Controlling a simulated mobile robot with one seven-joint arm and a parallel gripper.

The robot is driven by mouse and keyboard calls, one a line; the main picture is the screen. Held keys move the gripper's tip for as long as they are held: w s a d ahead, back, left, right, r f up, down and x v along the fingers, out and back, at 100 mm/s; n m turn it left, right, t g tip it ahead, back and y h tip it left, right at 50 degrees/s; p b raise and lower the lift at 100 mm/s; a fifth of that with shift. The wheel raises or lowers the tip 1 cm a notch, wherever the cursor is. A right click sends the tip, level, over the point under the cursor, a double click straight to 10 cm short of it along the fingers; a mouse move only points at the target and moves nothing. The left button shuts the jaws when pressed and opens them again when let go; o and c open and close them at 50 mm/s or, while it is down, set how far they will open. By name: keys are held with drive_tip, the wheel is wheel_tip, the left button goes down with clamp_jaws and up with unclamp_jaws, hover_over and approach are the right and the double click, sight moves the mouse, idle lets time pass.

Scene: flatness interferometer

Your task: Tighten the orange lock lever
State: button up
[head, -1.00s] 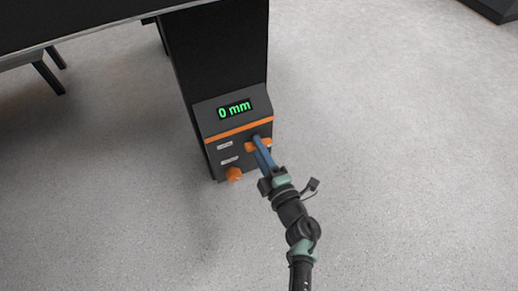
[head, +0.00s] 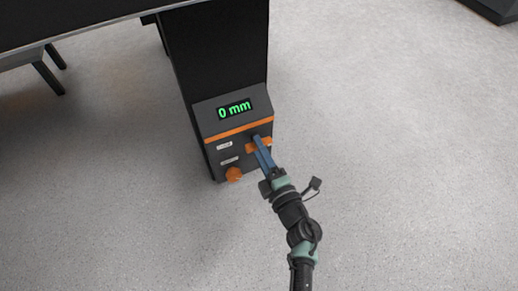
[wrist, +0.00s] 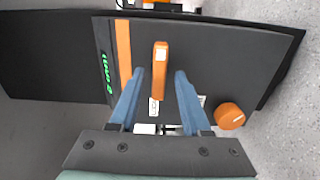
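The orange lock lever (wrist: 160,72) is a short bar on the dark front panel, with a small white mark near one end. In the head view the lever (head: 266,143) is partly hidden behind my blue fingers. My gripper (wrist: 157,76) is open, with one blue finger on each side of the lever and a gap to both. In the head view my gripper (head: 258,140) reaches the panel from below right. Whether the fingertips touch the panel cannot be told.
A round orange knob (head: 234,174) sits lower left on the panel and also shows in the wrist view (wrist: 229,116). A display (head: 235,109) above reads 0 mm. A dark table top (head: 80,25) extends upper left.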

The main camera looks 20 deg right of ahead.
drive_tip(key=s+p, duration=0.5)
drive_tip(key=s, duration=0.8)
drive_tip(key=shift+d+p, duration=0.15)
drive_tip(key=shift+p, duration=0.2)
